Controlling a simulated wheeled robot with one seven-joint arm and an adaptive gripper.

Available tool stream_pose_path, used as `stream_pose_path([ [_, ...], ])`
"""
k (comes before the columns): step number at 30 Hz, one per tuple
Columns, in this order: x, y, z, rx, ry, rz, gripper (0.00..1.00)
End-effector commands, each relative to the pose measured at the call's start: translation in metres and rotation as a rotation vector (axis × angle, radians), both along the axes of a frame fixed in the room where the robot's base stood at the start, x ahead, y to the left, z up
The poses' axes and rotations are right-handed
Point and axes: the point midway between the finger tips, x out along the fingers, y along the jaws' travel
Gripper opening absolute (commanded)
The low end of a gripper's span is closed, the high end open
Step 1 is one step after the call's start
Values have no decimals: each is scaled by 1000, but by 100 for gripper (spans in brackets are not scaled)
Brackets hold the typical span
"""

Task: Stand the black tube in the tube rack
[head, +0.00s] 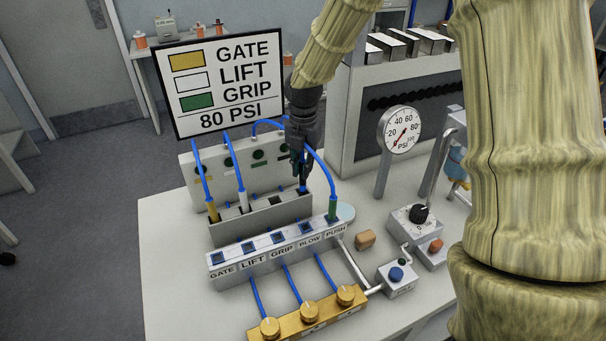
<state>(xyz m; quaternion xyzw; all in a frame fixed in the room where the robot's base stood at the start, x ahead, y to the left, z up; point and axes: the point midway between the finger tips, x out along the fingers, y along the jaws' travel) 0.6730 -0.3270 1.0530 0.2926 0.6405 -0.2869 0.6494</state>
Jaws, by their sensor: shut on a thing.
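My gripper (302,178) points down over the right end of the grey tube rack (262,226). It is shut on what looks like the black tube, a dark piece with a bit of blue hose at the fingers. The fingers hide most of the tube, and I cannot tell whether its lower end is inside the rack. A yellow-tipped tube (212,211) and a white-tipped tube (243,201) stand in the rack to the left, each on a blue hose.
A labelled socket block (230,269) lies in front of the rack; a green-tipped tube (333,210) stands in its PUSH end. A sign (220,84) rises behind. A gauge (399,130), a tan block (365,239) and brass valves (309,313) are nearby. Blue hoses arch around my gripper.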

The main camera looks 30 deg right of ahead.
Motion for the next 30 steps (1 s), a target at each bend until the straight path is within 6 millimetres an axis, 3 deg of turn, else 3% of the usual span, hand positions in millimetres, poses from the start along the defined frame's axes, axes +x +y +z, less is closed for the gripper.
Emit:
stream_pose_path([
  [9,-1,0,-33,-1,3,1,0],
  [22,0,0,-38,-1,1,2,0],
  [23,0,0,-38,-1,1,2,19],
  [25,0,0,-38,-1,1,1,32],
  [30,0,0,-38,-1,1,1,35],
])
